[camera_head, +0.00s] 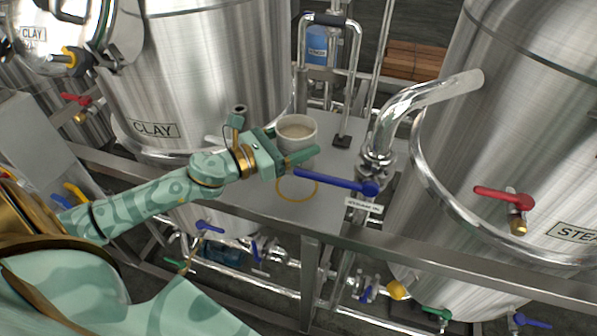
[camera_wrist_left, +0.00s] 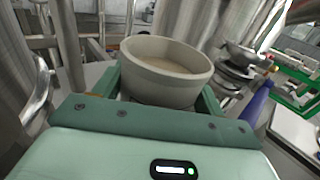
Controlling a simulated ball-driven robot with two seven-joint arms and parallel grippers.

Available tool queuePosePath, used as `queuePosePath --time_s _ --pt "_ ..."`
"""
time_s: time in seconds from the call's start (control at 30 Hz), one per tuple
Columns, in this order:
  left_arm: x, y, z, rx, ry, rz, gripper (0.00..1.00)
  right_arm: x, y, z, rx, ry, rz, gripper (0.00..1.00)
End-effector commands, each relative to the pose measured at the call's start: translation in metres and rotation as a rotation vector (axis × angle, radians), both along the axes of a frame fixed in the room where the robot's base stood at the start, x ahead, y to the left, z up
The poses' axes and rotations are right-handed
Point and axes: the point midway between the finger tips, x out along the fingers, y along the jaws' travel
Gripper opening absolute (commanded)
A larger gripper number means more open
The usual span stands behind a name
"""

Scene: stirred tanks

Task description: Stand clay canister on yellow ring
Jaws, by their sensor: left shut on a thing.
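The clay canister (camera_head: 297,130) is a pale, round, open-topped pot with greyish-beige contents. My left gripper (camera_head: 297,150) is shut on it, with a finger on either side. The canister also shows upright between the fingers in the left wrist view (camera_wrist_left: 168,72). The yellow ring (camera_head: 297,200) is a thin circle on the grey metal shelf, nearer to me than the canister and just below it in the head view. The arm and fingers cover part of the ring's far side. Whether the canister's base touches the shelf is hidden. My right gripper is not in view.
A blue-handled valve (camera_head: 340,183) reaches over the shelf just right of the ring. A bent steel pipe (camera_head: 415,100) rises behind it. A large tank labelled CLAY (camera_head: 215,70) stands left and another tank (camera_head: 530,110) right. A steel rail (camera_head: 400,245) runs along the front.

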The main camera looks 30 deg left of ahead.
Motion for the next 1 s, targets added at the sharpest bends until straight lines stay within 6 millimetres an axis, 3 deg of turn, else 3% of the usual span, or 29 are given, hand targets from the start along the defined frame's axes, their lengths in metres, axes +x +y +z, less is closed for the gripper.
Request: queuePosePath --time_s 0.03,0.1,0.27,0.5,0.9,0.93,1.0 --pt "0.001 0.0 -0.015 -0.004 0.001 0.003 0.34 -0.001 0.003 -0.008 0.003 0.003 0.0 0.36" --pt "0.0 0.0 -0.027 -0.002 0.0 0.002 0.34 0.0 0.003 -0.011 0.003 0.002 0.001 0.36" --pt "0.001 0.0 -0.038 0.0 -0.002 0.001 0.34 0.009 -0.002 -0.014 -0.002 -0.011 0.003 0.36" --pt "0.001 0.0 -0.072 -0.001 -0.002 0.0 0.34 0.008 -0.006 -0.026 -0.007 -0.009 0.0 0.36" --pt "0.0 0.0 -0.077 0.002 -0.003 -0.001 0.34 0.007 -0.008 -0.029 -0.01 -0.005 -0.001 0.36" --pt "0.0 0.0 -0.078 0.002 -0.001 0.0 0.73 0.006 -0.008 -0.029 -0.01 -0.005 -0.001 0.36" --pt "0.0 0.0 -0.077 0.001 -0.002 -0.001 0.93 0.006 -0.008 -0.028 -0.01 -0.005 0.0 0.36"
